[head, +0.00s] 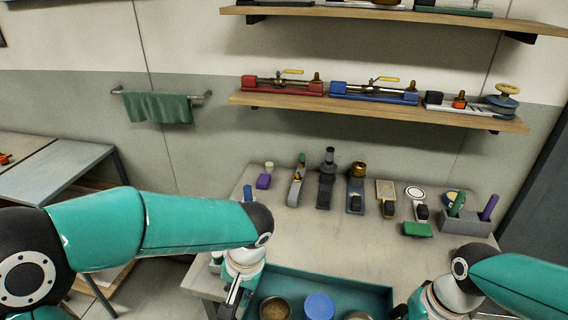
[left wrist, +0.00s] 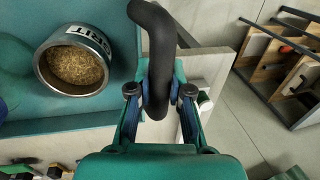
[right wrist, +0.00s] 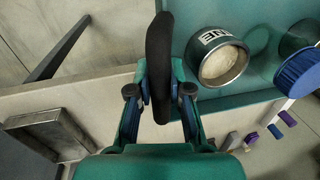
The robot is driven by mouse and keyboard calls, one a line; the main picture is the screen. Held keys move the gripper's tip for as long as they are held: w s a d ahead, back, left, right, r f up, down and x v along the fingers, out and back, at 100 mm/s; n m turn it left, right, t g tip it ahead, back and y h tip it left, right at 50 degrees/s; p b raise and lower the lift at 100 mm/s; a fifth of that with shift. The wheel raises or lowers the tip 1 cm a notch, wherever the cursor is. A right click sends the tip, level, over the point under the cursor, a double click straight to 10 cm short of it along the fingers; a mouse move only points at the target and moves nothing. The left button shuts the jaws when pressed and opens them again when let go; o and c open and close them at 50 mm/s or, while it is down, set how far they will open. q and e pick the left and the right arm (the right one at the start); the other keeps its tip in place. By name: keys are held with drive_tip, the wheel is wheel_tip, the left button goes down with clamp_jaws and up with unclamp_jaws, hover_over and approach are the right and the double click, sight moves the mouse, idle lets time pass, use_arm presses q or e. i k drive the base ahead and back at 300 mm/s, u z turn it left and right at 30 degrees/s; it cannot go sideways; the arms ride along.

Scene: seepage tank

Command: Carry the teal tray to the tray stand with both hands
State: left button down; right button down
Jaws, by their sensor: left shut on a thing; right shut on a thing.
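The teal tray (head: 345,285) is at the bottom of the head view, by the bench's near edge, and its front is cut off. It holds a cup of brown grains (head: 274,309), a blue-lidded jar (head: 319,306) and a cup of pale material (right wrist: 222,63). My left gripper (head: 233,298) is at the tray's left end; in the left wrist view it is shut on a black handle (left wrist: 158,40). My right gripper (right wrist: 159,91) is shut on the other black handle (right wrist: 158,45) at the right end. I cannot pick out the tray stand with certainty.
Tools and small blocks line the bench (head: 320,225) behind the tray, with a green block (head: 417,230) and a grey holder (head: 466,222) at right. Wall shelves (head: 375,108) hold red and blue devices. Another table (head: 55,170) stands at left, with floor between.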

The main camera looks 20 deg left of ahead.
sight(37, 188)
drive_tip(key=u, duration=0.1)
drive_tip(key=k, duration=0.2)
drive_tip(key=z, duration=0.35)
drive_tip(key=i, duration=0.15)
drive_tip(key=u, duration=2.7)
drive_tip(key=i, duration=2)
drive_tip(key=z, duration=0.25)
